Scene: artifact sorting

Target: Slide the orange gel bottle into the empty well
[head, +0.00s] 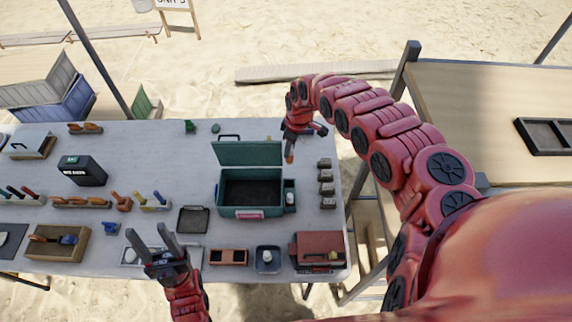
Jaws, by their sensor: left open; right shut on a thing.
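My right gripper (291,148) is shut on the orange gel bottle (290,157), a small orange shape pointing down. It is seen above the right rear corner of an open green case (222,210). A narrow side holder (291,209) on the case's right side carries a white-topped item (290,198). A dark spot shows just behind that item; I cannot tell for sure whether it is the empty well. My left gripper (148,234) is open and empty over the front of the table, left of the case.
Several small dark blocks (326,175) stand in a column right of the case. The raised green lid (248,153) is left of my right gripper. A dark tray (193,220), a reddish box (320,246) and a blue dish (267,262) lie in front.

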